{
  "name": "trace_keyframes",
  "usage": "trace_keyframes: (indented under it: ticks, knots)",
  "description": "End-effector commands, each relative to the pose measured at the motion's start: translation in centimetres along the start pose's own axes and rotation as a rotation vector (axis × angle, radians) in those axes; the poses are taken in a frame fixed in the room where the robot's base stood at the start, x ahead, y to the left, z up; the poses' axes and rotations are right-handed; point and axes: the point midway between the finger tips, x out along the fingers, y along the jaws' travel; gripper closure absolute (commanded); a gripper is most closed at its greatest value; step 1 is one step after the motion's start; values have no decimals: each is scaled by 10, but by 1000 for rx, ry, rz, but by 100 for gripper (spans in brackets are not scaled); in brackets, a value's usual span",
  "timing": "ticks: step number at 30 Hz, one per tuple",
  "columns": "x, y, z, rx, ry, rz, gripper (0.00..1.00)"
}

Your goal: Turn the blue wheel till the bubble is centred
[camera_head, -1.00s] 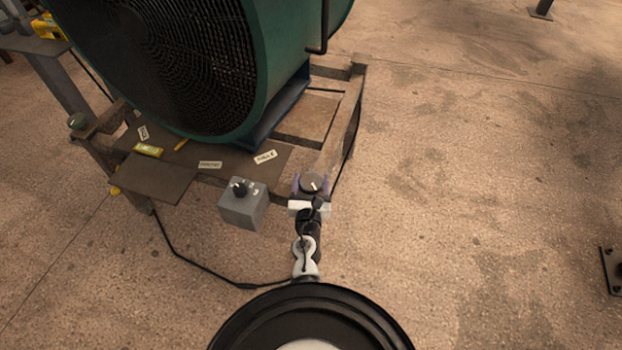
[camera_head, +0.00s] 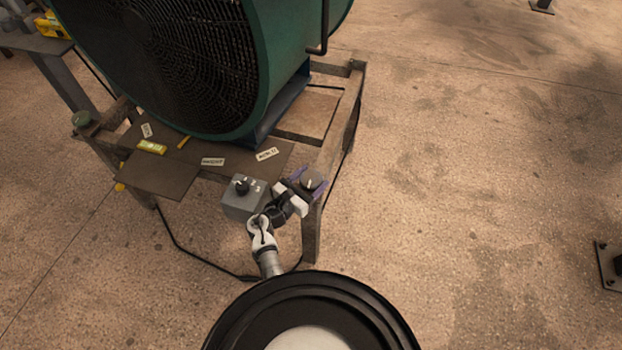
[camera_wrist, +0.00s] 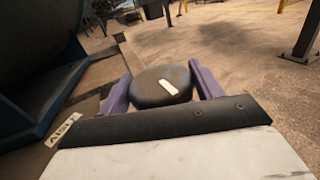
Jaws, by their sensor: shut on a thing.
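The wheel (camera_head: 311,180) is a dark round knob with a white mark, at the near right corner of the wooden stand (camera_head: 312,225). It looks dark grey-brown rather than blue, and fills the middle of the wrist view (camera_wrist: 160,86). My gripper (camera_head: 309,183) is shut on this wheel, with one purple finger on each side; both fingers show in the wrist view (camera_wrist: 162,90). A yellow spirit level (camera_head: 151,147) lies on the stand's brown board, left of the wheel. Its bubble is too small to make out.
A big green fan (camera_head: 240,60) stands on the stand. A greenish knob (camera_head: 82,118) is at the stand's left corner.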

Motion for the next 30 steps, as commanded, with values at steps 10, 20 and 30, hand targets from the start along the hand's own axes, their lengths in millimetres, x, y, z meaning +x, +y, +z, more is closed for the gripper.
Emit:
trace_keyframes:
  ticks: [10, 20, 30]
  knots:
    - [1, 1, 2, 4, -4, -76, 58]
    - [2, 1, 2, 4, -5, -80, 58]
    - [1, 0, 1, 2, -3, -80, 14]
